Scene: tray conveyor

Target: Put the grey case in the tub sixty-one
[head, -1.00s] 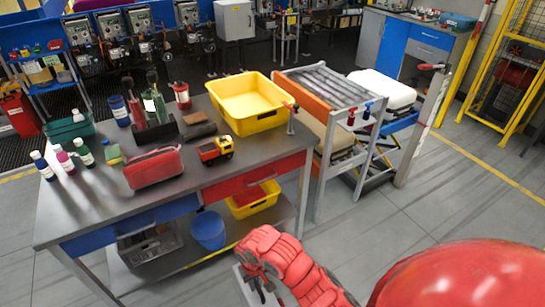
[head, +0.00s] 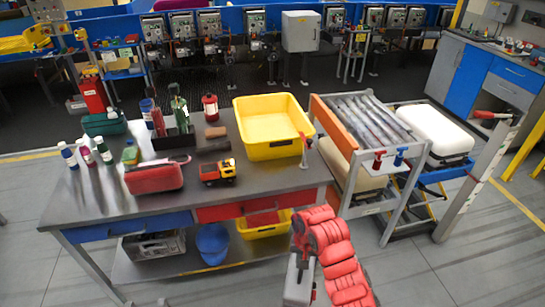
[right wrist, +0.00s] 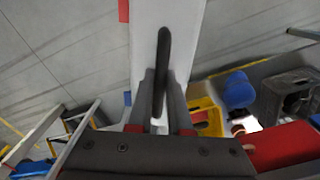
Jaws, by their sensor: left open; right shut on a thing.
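The grey case (right wrist: 165,30) shows pale in the right wrist view, with a dark handle (right wrist: 162,70) between the jaws. My right gripper (right wrist: 160,110) is shut on that handle. In the head view the case (head: 298,284) hangs below my red arm, in front of the table's right end; the arm covers the fingertips. A yellow tub (head: 240,128) stands on the table's right end, and another yellow tub (head: 262,232) is on the lower shelf with red in it. I can read no number on either tub. I cannot make out my left gripper.
The table (head: 130,210) also bears a red pouch (head: 155,178), a toy truck (head: 217,172) and several bottles. A roller conveyor (head: 370,115) stands right of the table, with a white-topped case (head: 435,130) beside it. The floor at the front right is clear.

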